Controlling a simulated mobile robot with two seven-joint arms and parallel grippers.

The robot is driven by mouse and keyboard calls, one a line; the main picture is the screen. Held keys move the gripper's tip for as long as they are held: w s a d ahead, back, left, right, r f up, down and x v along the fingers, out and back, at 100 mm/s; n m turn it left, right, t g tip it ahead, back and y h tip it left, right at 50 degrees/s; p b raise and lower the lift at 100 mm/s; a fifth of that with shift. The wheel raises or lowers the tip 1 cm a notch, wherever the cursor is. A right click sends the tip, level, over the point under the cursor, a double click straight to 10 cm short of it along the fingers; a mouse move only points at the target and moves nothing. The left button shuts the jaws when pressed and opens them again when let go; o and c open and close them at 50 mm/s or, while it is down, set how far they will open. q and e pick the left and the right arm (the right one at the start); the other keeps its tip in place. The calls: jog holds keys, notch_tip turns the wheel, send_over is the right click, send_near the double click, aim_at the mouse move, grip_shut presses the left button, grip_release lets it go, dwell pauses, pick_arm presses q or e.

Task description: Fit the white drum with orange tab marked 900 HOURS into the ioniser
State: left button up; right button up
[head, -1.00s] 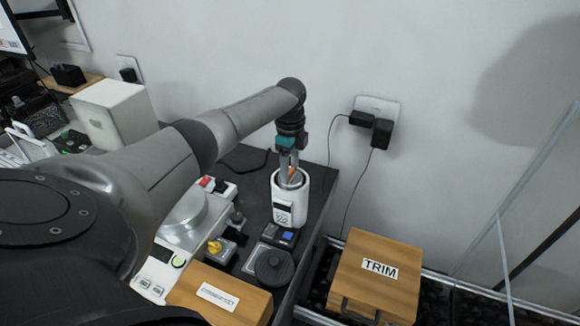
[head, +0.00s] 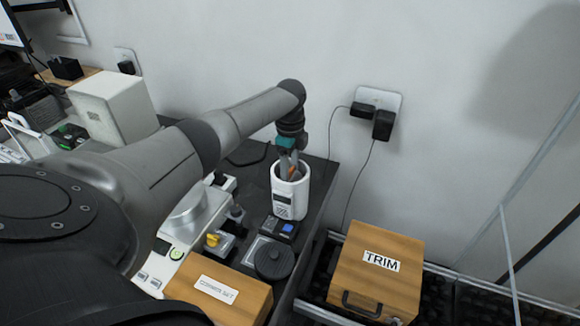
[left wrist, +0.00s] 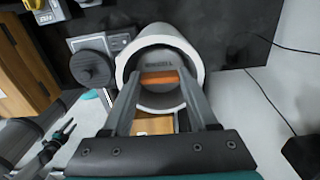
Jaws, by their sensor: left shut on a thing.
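The ioniser (head: 290,203) is a white upright cylinder, open at the top, with a dark display on its front. It stands near the right edge of the dark table, and its round rim also shows in the left wrist view (left wrist: 197,62). My left gripper (head: 290,175) reaches down into its mouth, fingers shut on the orange tab (left wrist: 160,77) of the drum. The tab lies between both fingers in the left wrist view. The drum's white body is mostly hidden inside the ioniser, so its depth and seating cannot be told. My right gripper is not in view.
A round dark lid-like disc (head: 274,260) lies in front of the ioniser, beside small boxes and a white scale (head: 186,222). A wooden box (head: 225,289) is nearer. A wooden TRIM box (head: 375,268) stands right, below a wall plug (head: 384,124) with hanging cable.

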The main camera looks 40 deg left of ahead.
pick_arm(q)
jog(key=shift+f, duration=0.2)
jog(key=o, duration=1.5)
jog(key=shift+c, duration=0.2)
jog(key=shift+w+r, duration=0.1)
jog(key=shift+r, duration=0.45)
notch_tip(320, 180, up, 14)
jog(key=p, duration=0.1)
jog(key=shift+r, duration=0.1)
